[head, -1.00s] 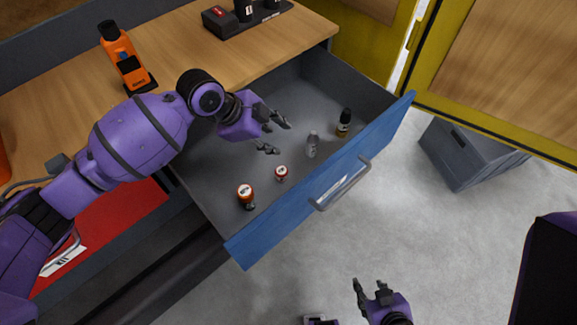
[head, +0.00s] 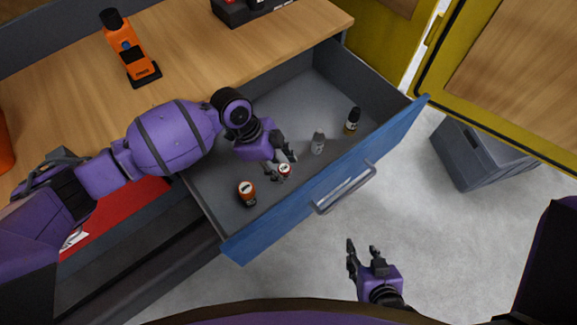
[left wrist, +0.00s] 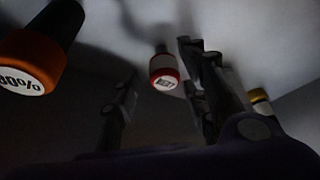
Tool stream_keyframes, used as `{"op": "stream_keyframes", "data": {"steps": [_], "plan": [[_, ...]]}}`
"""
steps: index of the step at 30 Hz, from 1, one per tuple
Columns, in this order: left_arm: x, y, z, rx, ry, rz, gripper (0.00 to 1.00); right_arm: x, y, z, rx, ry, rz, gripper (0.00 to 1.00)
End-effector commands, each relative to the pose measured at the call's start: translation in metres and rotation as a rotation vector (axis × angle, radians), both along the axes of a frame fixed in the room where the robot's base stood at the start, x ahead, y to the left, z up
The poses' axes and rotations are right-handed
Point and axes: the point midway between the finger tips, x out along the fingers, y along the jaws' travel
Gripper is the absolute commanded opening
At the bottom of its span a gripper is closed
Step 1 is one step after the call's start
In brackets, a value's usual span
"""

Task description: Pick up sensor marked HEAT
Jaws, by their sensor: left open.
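The sensor with a small red-and-white cap (head: 285,170) stands in the open drawer. Its label in the left wrist view (left wrist: 166,82) is small and blurred but looks like HEAT. My left gripper (head: 281,165) is open, low in the drawer at this sensor. In the left wrist view its fingers show on either side of the sensor, with no grip on it. My right gripper (head: 363,254) is open and empty, outside the drawer above the floor.
In the drawer (head: 215,205) stand an orange-capped sensor (head: 247,190), a grey-white bottle (head: 318,142) and a dark bottle with a yellowish band (head: 352,120). The blue drawer front (head: 270,228) bounds it. An orange device (head: 130,50) stands on the worktop.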

Motion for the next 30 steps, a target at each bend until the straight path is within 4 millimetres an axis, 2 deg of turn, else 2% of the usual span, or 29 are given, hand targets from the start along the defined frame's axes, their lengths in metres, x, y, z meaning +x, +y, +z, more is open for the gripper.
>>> {"op": "stream_keyframes", "data": {"steps": [4, 12, 21, 30], "plan": [[-0.001, -0.007, -0.014, -0.001, -0.001, -0.001, 0.4, 0.0, 0.0, 0.0, 0.0, 0.001, 0.0, 0.4], [-0.002, -0.007, -0.016, -0.001, -0.001, -0.001, 0.39, -0.001, 0.0, 0.0, 0.0, 0.002, 0.0, 0.4], [-0.002, -0.007, -0.016, -0.001, -0.001, -0.001, 0.0, -0.001, 0.0, 0.0, 0.0, 0.002, 0.0, 0.4], [-0.001, -0.007, -0.012, -0.002, -0.003, -0.001, 0.0, 0.0, 0.0, 0.0, 0.0, 0.001, 0.0, 0.4]]}}
